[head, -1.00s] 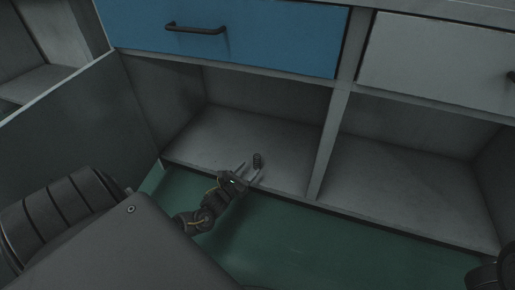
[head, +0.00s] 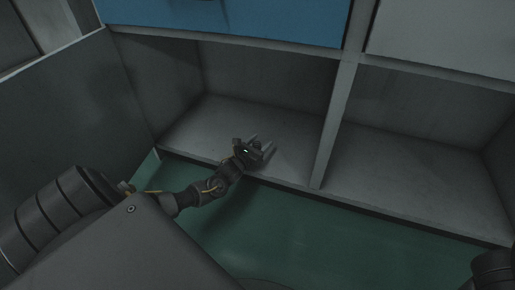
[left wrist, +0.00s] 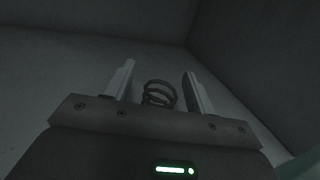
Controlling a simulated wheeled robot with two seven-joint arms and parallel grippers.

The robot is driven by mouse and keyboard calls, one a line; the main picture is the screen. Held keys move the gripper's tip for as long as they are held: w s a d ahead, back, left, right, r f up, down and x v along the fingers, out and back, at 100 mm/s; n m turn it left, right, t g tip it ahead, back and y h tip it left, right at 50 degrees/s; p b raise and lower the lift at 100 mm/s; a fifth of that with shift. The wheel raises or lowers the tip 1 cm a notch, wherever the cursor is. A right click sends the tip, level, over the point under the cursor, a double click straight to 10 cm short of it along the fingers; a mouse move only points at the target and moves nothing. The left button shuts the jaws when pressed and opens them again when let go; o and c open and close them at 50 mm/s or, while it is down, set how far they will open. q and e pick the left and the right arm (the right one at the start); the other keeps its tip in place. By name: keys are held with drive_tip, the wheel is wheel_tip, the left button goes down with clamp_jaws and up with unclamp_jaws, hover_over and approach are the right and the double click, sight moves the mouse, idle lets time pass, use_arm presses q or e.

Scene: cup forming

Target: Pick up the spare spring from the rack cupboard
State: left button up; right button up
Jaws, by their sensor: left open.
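The spare spring (left wrist: 158,94) is a small dark coil on the cupboard floor, seen in the left wrist view between the two fingers of my left gripper (left wrist: 158,70). The fingers are apart, with a gap on each side of the coil. In the head view my left gripper (head: 263,142) is inside the left compartment of the rack cupboard (head: 200,128), low over its floor. The spring cannot be made out there, hidden by the gripper. My right gripper is not in view.
An upright divider (head: 335,120) stands right of my gripper, with an empty compartment (head: 410,185) beyond it. A blue drawer (head: 225,20) is above. A door panel (head: 65,110) stands open at left. The green floor (head: 300,235) in front is clear.

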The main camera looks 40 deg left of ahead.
use_arm(q)
drive_tip(key=c, duration=1)
drive_tip(key=shift+r, duration=0.1)
